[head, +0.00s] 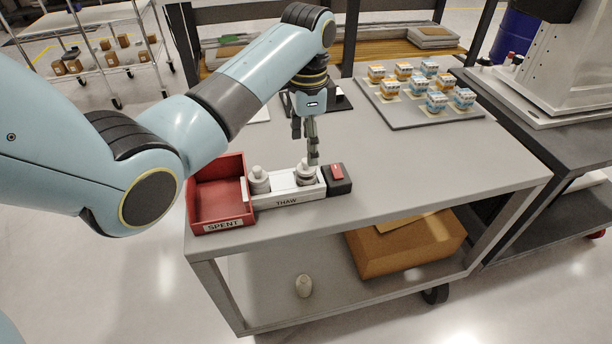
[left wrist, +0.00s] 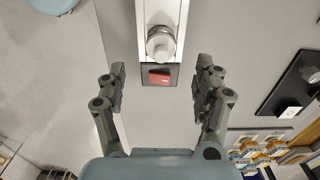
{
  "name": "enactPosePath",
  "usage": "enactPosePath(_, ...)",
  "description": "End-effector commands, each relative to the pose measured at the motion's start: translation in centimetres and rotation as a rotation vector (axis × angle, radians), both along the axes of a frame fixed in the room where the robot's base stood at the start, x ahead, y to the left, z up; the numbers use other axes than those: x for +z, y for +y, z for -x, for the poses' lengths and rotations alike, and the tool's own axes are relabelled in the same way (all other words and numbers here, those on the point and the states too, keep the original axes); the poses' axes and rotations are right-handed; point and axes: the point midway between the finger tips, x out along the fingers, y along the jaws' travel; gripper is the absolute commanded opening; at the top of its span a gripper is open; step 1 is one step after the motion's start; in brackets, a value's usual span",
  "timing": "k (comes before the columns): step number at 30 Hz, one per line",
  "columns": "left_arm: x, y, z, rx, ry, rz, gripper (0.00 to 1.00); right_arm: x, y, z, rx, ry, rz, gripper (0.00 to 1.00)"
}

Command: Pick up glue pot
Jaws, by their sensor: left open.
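Two pale grey-white pots stand in the white rack labelled THAW (head: 288,201): a left pot (head: 259,181) and a right pot (head: 304,176). My left gripper (head: 311,150) points down just above the right pot and partly overlaps it. In the left wrist view its fingers (left wrist: 160,84) are wide apart with nothing held. That view also shows one pot (left wrist: 161,44) in the rack (left wrist: 165,10), beyond the fingertips and roughly midway across. I cannot tell the height gap. My right gripper is not in view.
A red SPENT bin (head: 215,211) adjoins the rack's left end. A dark box with a red top (head: 338,176) adjoins its right end. A tray (head: 405,115) of small boxes is at the back right. A pale object (head: 303,286) rests on the lower shelf.

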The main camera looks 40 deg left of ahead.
Motion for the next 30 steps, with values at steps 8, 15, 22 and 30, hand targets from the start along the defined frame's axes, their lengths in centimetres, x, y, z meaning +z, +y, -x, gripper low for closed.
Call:
enactPosePath(8,-2.9,0.0,0.0,0.001,0.000,0.000,0.69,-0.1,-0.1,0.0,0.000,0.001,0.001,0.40)
enactPosePath(15,-6.6,0.1,0.0,0.002,0.000,0.000,0.69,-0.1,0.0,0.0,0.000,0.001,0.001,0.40)
enactPosePath(22,-7.5,0.1,0.0,0.002,-0.003,0.000,0.69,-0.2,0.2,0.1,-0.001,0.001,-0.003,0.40)
enactPosePath(30,-7.5,0.1,0.0,0.002,-0.003,-0.001,0.46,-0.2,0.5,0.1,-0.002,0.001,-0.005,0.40)
